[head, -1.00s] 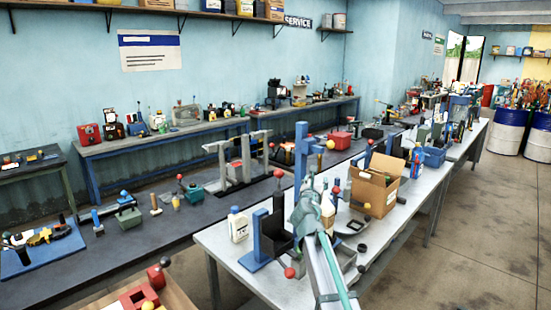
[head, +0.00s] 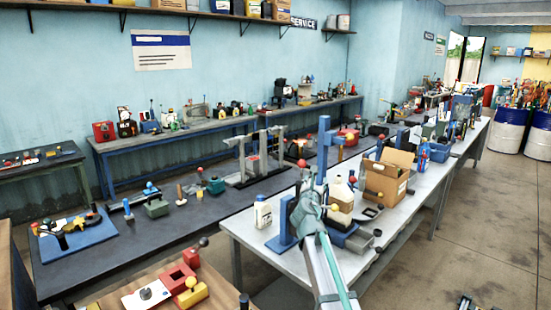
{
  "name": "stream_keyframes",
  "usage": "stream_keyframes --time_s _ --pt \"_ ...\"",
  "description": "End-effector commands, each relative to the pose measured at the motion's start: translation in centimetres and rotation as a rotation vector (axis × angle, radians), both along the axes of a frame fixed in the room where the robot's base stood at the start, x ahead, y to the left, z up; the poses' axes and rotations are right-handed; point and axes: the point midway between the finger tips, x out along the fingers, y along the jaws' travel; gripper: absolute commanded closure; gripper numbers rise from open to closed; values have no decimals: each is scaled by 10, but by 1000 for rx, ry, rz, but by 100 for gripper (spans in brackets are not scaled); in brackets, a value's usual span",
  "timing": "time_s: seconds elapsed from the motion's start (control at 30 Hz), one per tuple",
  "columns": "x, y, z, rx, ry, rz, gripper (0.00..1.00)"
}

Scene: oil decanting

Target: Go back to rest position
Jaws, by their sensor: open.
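My arm reaches from the bottom edge up over the near end of the light-grey bench (head: 262,238). My gripper (head: 309,194) is at its far end, beside a blue upright stand (head: 286,222) and in front of a tall blue post (head: 322,150). It is open, and I see nothing held in it; its fingertips are small and partly hidden by the arm. A pale jug (head: 342,194) stands just right of it, partly hidden. A small white bottle (head: 263,212) stands to the left, apart from the gripper.
An open cardboard box (head: 387,178) stands on the bench to the right. A dark bench (head: 90,262) with a blue board (head: 78,243) runs along the left. A red block (head: 178,279) lies on a wooden surface at bottom left. The floor at right is mostly clear.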

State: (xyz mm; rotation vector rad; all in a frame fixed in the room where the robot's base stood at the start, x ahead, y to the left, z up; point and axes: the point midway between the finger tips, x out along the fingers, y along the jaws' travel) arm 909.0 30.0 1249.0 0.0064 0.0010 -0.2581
Motion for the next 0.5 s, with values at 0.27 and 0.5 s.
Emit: stream_keyframes --time_s 0.27,0.5 --pt "-22 -25 -75 340 54 -92 45" --pt "-55 -48 -156 708 98 -236 45"
